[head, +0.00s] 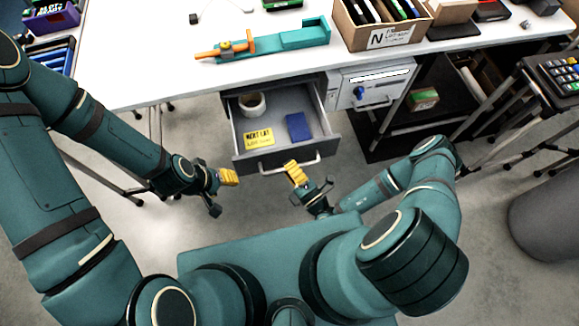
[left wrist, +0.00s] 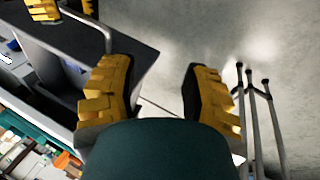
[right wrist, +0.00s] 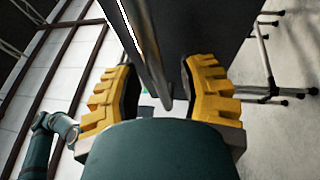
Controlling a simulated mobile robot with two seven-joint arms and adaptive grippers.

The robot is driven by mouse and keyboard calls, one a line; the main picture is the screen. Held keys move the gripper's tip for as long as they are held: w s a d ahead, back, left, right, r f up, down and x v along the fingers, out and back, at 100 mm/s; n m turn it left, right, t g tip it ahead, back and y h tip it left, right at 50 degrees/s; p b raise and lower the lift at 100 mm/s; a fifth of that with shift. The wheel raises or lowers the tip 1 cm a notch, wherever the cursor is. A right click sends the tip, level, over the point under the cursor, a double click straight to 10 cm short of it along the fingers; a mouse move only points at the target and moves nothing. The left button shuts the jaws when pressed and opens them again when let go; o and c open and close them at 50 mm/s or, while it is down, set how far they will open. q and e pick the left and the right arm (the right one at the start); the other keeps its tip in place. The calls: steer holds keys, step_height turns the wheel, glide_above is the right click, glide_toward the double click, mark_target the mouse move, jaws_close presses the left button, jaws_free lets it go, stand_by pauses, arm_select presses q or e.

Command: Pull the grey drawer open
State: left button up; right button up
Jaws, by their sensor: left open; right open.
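The grey drawer (head: 243,158) is pulled out under the white table, and its inside shows. A light cup (head: 252,104), a yellow card (head: 259,138) and a blue box (head: 298,127) lie in it. Its bar handle (head: 309,164) runs along the front. My right gripper (head: 296,172) is open at the handle; in the right wrist view the bar (right wrist: 158,70) lies between the spread fingers, contact unclear. My left gripper (head: 228,177) is open and empty, left of the drawer front and apart from it. The left wrist view shows the drawer's handle (left wrist: 84,28) too.
A grey cabinet with a blue-knobbed front (head: 374,86) is right of the drawer. On the table are a teal tool holder (head: 290,40) and a carton (head: 384,38).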

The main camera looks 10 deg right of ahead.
steer(key=v, duration=1.2)
steer(key=s+a+r+n+g+y, duration=0.2)
steer(key=s+a+n+g+y, duration=0.15)
steer(key=n+g, duration=1)
steer(key=s+a+r+n+g+y, duration=0.25)
steer(key=s+n+g, duration=0.25)
steer(key=n+g, duration=0.8)
steer(key=w+d+r+n+t+h, duration=0.1)
steer(key=w+r+n+t+h, duration=0.2)
steer(key=n, duration=0.7)
steer(key=w+d+r+n+t+h, duration=0.1)
steer(key=w+r+n+t+h, duration=0.2)
steer(key=w+n+t+h, duration=0.3)
steer(key=w+n+t, duration=0.1)
steer(key=w+n, duration=0.3)
steer(key=w, duration=0.2)
steer(key=shift+w+h, duration=0.35)
steer(key=shift+h, duration=0.05)
